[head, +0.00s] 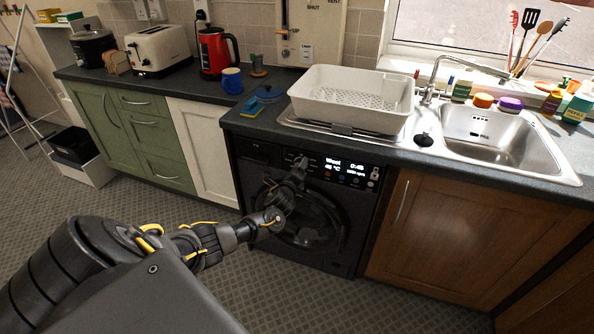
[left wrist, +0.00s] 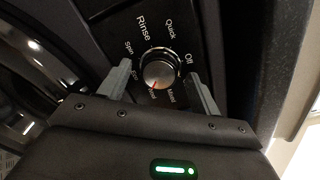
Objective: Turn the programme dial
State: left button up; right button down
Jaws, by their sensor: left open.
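The programme dial (left wrist: 160,70) is a round silver knob with a red pointer mark on a black panel. Labels around it read Rinse, Quick, Off, Spin and others partly hidden. In the left wrist view the pointer is toward the lower side, near my gripper body. My left gripper (left wrist: 162,88) is open, one finger on each side of the dial; I cannot tell whether they touch it. In the head view my left gripper (head: 298,165) is at the front panel of the black washing machine (head: 345,240) and hides the dial. My right gripper is not in view.
The lit display (head: 340,167) is just right of the gripper. The worktop with a white dish rack (head: 350,95) overhangs above. A white cupboard door (head: 203,150) is at left, a brown one (head: 450,240) at right. The floor in front is clear.

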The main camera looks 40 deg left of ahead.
pick_arm(q)
jog(key=p+v, duration=0.1)
jog(key=v, duration=0.9)
jog(key=shift+s, duration=0.3)
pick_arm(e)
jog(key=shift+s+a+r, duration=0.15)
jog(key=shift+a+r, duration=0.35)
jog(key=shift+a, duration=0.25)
pick_arm(q)
jog(key=shift+d+r, duration=0.1)
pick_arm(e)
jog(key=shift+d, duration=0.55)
